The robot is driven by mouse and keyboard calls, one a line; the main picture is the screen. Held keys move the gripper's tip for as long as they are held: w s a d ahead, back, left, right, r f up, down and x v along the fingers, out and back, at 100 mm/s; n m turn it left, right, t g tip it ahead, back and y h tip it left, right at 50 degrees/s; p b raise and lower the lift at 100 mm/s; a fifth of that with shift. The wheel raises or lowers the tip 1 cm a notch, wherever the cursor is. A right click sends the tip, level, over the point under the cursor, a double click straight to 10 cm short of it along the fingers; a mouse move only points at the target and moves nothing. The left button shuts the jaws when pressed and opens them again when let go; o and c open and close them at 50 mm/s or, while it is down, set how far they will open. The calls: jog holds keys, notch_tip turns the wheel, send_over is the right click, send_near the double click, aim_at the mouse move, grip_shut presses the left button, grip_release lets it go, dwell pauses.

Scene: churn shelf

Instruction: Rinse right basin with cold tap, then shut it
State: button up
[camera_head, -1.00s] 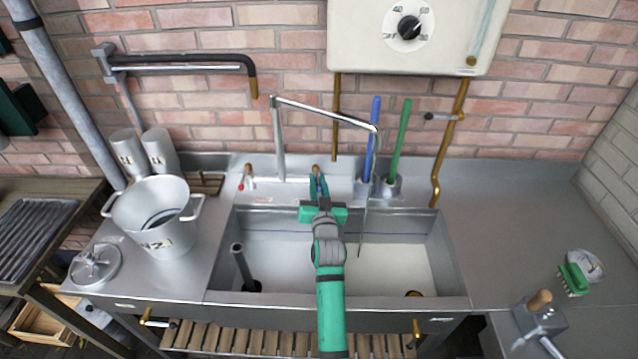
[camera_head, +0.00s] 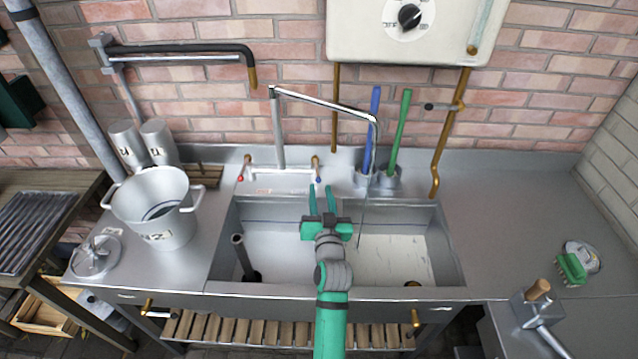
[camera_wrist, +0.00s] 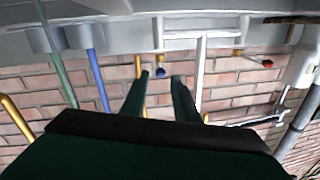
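The cold tap (camera_head: 317,170), with a blue mark, is on the mixer behind the sink; it also shows in the wrist view (camera_wrist: 160,66). My gripper (camera_head: 322,188) is open and empty, in front of and a little below this tap, apart from it. Its two fingers (camera_wrist: 162,76) point toward the wall. The swivel spout (camera_head: 325,103) reaches over the right side of the sink. A thin pale line, like a water stream, runs down from its end. The right basin (camera_head: 400,262) has a pale floor with faint streaks. My arm hides part of the sink's middle.
The red-marked hot tap (camera_head: 243,172) is left of the cold tap. Blue (camera_head: 371,130) and green (camera_head: 401,130) handles stand upright in holders behind the right basin. A standpipe (camera_head: 243,258) stands in the left basin. A bucket (camera_head: 155,210) is on the left counter. The right counter is mostly clear.

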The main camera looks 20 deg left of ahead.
aim_at(317, 169)
jog(key=shift+v, duration=1.2)
jog(key=shift+a, duration=0.1)
jog(key=c, duration=0.7)
jog(key=a+n, duration=0.1)
jog(key=n, duration=0.1)
jog(key=s+a+n+h, duration=0.1)
jog(key=a+n, duration=0.1)
jog(key=s+a+f+n, duration=0.1)
jog(key=n, duration=0.2)
jog(key=shift+a+h, duration=0.3)
jog(key=shift+a, duration=0.1)
grip_shut()
jog(key=shift+s+a+r+n+t+h, duration=0.5)
jog(key=shift+s+a+r+n+h, duration=0.8)
jog(key=shift+n, duration=2.9)
jog(key=w+f, duration=0.1)
jog(key=w, duration=1)
jog(key=shift+d, duration=0.35)
